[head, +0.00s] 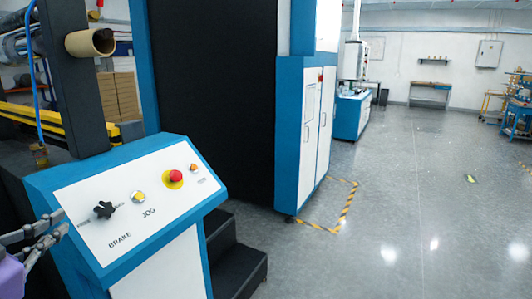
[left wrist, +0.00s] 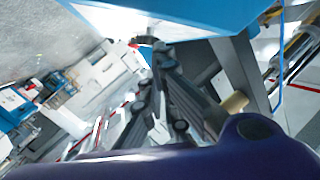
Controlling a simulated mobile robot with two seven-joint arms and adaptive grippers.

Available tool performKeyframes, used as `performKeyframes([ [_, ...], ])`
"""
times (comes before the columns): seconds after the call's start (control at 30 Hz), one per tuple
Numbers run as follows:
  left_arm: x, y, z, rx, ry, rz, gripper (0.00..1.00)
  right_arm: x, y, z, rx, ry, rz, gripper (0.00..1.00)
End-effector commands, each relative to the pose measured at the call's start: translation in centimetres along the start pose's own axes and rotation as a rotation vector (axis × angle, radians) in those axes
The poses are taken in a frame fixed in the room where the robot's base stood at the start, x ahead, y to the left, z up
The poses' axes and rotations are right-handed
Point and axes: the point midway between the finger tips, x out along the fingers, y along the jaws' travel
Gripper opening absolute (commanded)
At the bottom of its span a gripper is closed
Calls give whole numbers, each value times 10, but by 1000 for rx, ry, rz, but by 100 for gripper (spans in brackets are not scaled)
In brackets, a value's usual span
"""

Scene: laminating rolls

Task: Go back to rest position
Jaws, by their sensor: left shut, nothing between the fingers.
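My left gripper (head: 62,224) is at the left edge of the head view, by the left side of a slanted control panel (head: 160,225) with a blue frame and white face. Its grey fingers are shut with nothing between them. They also show in the left wrist view (left wrist: 162,55), close below the blue panel housing (left wrist: 180,15). The panel carries a black knob (head: 104,210) by the word BRAKE, a yellow button (head: 138,197) by JOG, a red mushroom button (head: 176,176) and a small orange button (head: 194,167). My right gripper is not in view.
A dark machine wall (head: 215,100) stands behind the panel, with black steps (head: 238,270) at its right. A blue and white cabinet (head: 305,130) stands beyond, with striped floor tape (head: 345,210) around it. A brown cardboard roll (head: 90,43) hangs upper left. Open grey floor (head: 420,200) lies right.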

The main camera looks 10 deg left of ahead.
Motion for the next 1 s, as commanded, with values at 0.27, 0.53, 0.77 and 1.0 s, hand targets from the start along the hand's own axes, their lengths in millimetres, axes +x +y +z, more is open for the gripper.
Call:
performKeyframes([
  [0.27,-31,-14,48,-201,-18,-132,0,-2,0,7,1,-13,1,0],
  [0.53,-25,26,137,-193,-177,-99,0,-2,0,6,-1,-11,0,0],
  [0.77,-35,94,238,-133,-369,-10,0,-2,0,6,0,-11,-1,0],
  [1.0,-84,195,350,-18,-584,152,0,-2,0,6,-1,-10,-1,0],
])
